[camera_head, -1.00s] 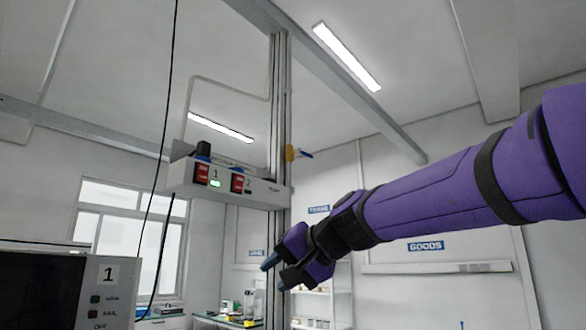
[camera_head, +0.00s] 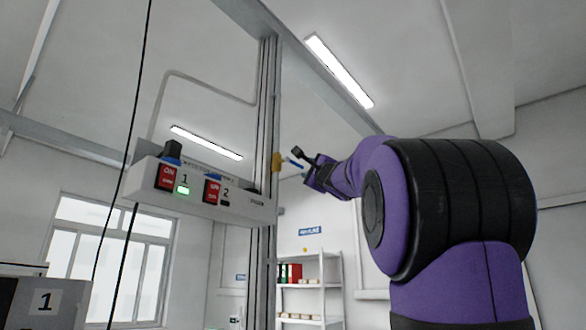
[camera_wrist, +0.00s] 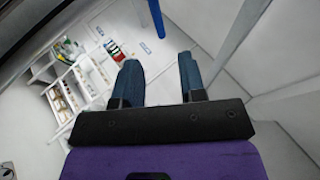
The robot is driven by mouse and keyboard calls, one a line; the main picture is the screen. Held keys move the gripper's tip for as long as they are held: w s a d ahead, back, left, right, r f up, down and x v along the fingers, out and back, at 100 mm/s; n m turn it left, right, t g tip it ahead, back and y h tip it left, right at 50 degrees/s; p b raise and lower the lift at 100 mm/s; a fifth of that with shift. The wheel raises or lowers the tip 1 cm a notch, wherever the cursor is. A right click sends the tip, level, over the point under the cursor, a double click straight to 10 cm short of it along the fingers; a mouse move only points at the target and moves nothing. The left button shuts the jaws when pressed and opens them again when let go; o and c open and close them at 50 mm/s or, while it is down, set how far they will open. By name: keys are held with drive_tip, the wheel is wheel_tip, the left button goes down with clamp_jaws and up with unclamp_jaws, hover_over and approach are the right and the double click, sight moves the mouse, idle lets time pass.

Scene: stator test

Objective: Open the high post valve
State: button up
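The high post valve has a yellow body (camera_head: 277,162) on the right side of the tall metal post (camera_head: 264,130). Its blue handle (camera_head: 294,163) sticks out to the right, tilted slightly down. My gripper (camera_head: 303,166) is just right of the valve, close to the handle's end; contact cannot be told in the head view. In the wrist view, my gripper (camera_wrist: 160,75) is open with nothing between its two dark blue fingers. A blue bar, apparently the handle (camera_wrist: 156,18), shows beyond the fingertips at the top, lined up with the gap. The yellow body is not clear there.
A grey switch box (camera_head: 240,204) with red switches and a lit green light is fixed to the post, below and left of the valve. A white shelf (camera_head: 312,290) with binders stands behind. A dark cable (camera_head: 120,160) hangs at left.

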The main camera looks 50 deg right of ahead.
sight(298, 165)
drive_tip(key=x, duration=1)
drive_tip(key=shift+w, duration=0.15)
clamp_jaws()
